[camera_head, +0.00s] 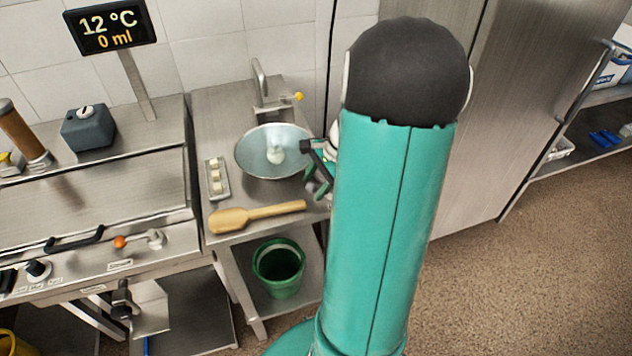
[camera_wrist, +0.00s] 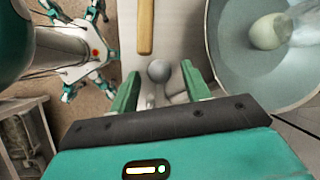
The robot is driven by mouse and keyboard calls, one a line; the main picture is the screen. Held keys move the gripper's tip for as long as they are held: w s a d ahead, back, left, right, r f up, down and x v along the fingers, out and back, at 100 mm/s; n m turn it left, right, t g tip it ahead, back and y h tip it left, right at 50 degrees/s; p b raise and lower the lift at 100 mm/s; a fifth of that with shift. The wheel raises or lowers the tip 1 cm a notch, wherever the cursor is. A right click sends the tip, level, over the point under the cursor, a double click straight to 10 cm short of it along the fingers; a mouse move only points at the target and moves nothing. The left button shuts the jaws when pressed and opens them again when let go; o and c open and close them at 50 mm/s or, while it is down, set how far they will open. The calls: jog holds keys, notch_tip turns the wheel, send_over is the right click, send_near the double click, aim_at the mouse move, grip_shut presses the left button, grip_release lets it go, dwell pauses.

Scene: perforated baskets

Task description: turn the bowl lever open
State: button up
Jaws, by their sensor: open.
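In the wrist view a grey ball knob (camera_wrist: 158,70) on a short pale stem lies between my gripper's (camera_wrist: 159,74) two green fingers. It looks like the knob of the bowl lever. The fingers are open on either side of it, and I cannot tell whether either touches it. The metal bowl (camera_wrist: 228,50) is just right of the fingers there. In the head view the bowl (camera_head: 245,158) sits on the steel counter, with my gripper (camera_head: 318,172) at its right edge. My arm hides most of the gripper, and I cannot make out the lever there.
A pale lump (camera_head: 276,155) lies in the bowl. A wooden paddle (camera_head: 255,215) and a small tray (camera_head: 208,190) lie on the counter (camera_head: 220,110). A tap-like spout (camera_head: 262,85) with a yellow knob stands behind the bowl. A green bucket (camera_head: 279,275) is below.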

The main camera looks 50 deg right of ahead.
jog(key=shift+c, duration=0.2)
grip_shut()
jog(key=shift+s, duration=0.1)
jog(key=n, duration=0.1)
jog(key=n+g, duration=0.1)
jog(key=s+n, duration=0.1)
jog(key=shift+a+n+y, duration=0.25)
jog(key=shift+n+y, duration=0.15)
jog(key=s+n+g, duration=0.1)
jog(key=n, duration=0.1)
jog(key=s+n+g, duration=0.1)
jog(key=n, duration=0.2)
jog(key=shift+s+d+g, duration=0.1)
jog(key=shift+d+g, duration=0.05)
jog(key=shift+g, duration=0.25)
jog(key=n, duration=0.1)
jog(key=s+n+g, duration=0.1)
jog(key=n, duration=0.1)
jog(key=d+n, duration=0.1)
jog(key=n, duration=0.1)
jog(key=shift+s+g, duration=0.25)
jog(key=shift+g, duration=0.15)
jog(key=shift+s+d+n+g+h, duration=0.3)
jog(key=shift+n+g, duration=0.1)
jog(key=shift+n, duration=0.65)
jog(key=shift+s+d+n+g+h, duration=0.2)
jog(key=shift+d+n+g+h, duration=0.15)
jog(key=shift+n, duration=0.7)
